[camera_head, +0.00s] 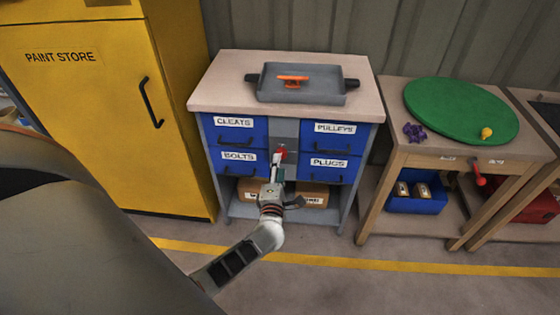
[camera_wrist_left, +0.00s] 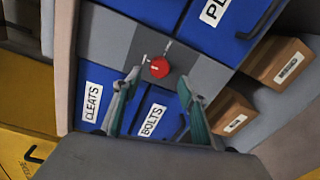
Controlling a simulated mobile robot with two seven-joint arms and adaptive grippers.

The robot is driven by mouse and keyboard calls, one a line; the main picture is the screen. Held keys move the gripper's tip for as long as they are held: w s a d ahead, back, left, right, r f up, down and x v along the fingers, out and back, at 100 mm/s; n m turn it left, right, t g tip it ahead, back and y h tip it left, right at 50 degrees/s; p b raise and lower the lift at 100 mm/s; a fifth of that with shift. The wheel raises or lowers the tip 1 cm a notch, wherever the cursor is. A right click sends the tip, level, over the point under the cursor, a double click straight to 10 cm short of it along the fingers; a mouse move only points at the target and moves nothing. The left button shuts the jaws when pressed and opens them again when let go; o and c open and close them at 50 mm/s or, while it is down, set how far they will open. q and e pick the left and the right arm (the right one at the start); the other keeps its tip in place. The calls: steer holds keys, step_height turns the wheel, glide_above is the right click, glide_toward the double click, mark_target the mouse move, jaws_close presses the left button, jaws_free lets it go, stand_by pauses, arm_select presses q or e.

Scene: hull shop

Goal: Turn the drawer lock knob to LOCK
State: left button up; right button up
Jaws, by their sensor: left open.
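The red lock knob (camera_head: 282,153) is on the grey centre panel between the blue drawers of a workbench cabinet. It also shows in the left wrist view (camera_wrist_left: 159,67), with small pale marks beside it that are too small to read. My left gripper (camera_head: 277,170) is in front of the panel, just below the knob in the head view. In the left wrist view its two teal fingers (camera_wrist_left: 160,80) are apart, and the knob shows just beyond the gap between their tips. Nothing is held. My right gripper is not in view.
Drawers labelled CLEATS (camera_head: 234,123), BOLTS, PULLEYS and PLUGS have dark handles beside the panel. A grey tray (camera_head: 308,97) with an orange cleat (camera_head: 292,81) is on top. Cardboard boxes (camera_head: 312,194) sit below. A yellow cabinet (camera_head: 95,130) stands left, and a table with a green disc (camera_head: 460,108) right.

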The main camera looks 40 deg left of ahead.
arm_select(q)
steer(key=v, duration=0.7)
steer(key=shift+s+d, duration=0.25)
steer(key=shift+s, duration=0.05)
steer(key=s+d+r+m+t+h+p, duration=0.1)
steer(key=s+d+r+m+h+p, duration=0.2)
steer(key=d+r+m+h, duration=0.4)
steer(key=s+d+r+m+t+h+p, duration=0.25)
steer(key=d+m, duration=0.25)
steer(key=m, duration=0.4)
steer(key=s+d+f+m+g+h+p, duration=0.1)
steer(key=s+d+f+m+g+p, duration=0.1)
steer(key=s+m, duration=0.5)
steer(key=s+d+f+m+g+h+p, duration=0.1)
steer(key=s+f+m+g+p, duration=0.3)
steer(key=s+m, duration=0.4)
steer(key=s+d+f+g, duration=0.1)
steer(key=s+g, duration=0.1)
steer(key=s, duration=0.2)
steer(key=shift+d, duration=0.25)
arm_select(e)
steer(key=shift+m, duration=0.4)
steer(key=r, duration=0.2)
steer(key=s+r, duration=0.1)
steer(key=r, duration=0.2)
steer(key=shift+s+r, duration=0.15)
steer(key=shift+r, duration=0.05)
